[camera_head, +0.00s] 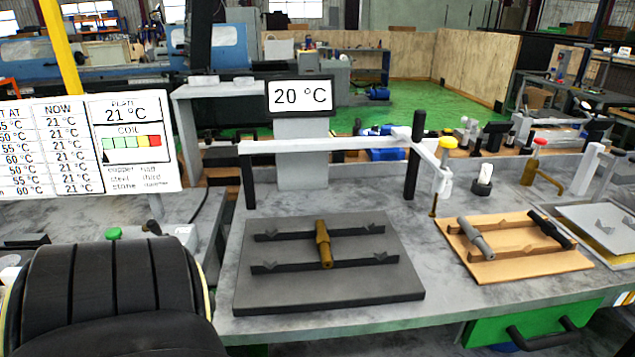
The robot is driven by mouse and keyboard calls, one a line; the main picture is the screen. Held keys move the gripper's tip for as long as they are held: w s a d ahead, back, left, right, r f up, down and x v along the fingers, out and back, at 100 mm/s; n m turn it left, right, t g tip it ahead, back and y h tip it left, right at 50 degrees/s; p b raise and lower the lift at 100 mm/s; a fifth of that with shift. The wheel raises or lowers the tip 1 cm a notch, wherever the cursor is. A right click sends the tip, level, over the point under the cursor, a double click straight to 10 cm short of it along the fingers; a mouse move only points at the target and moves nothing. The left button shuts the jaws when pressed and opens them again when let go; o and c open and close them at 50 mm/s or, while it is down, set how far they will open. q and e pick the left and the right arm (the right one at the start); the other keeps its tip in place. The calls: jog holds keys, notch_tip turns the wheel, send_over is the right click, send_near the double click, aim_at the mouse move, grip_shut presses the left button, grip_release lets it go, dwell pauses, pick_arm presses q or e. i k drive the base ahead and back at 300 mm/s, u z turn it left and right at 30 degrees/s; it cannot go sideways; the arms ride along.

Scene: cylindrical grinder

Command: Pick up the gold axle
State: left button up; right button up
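The gold axle (323,243) is a short stepped bar with a thicker middle. It lies across two dark rails on a dark grey plate (345,293) at the middle of the bench. It points away from me, its near end over the front rail and its far end near the back rail. Nothing covers it. Neither my left nor my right gripper is in view.
A wooden board (535,264) to the right carries a grey axle (475,238) and a black one (550,233). A pale horizontal bar (330,144) on black posts spans behind the plate, before a 20 °C display (300,95). A large black ribbed shape fills the lower left.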

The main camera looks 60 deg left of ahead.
aim_at(323, 243)
jog(key=k, duration=0.3)
jog(key=u, duration=1.7)
jog(key=i, duration=0.4)
jog(key=z, duration=0.4)
jog(key=k, duration=0.5)
jog(key=z, duration=0.9)
jog(key=i, duration=0.95)
jog(key=u, duration=0.7)
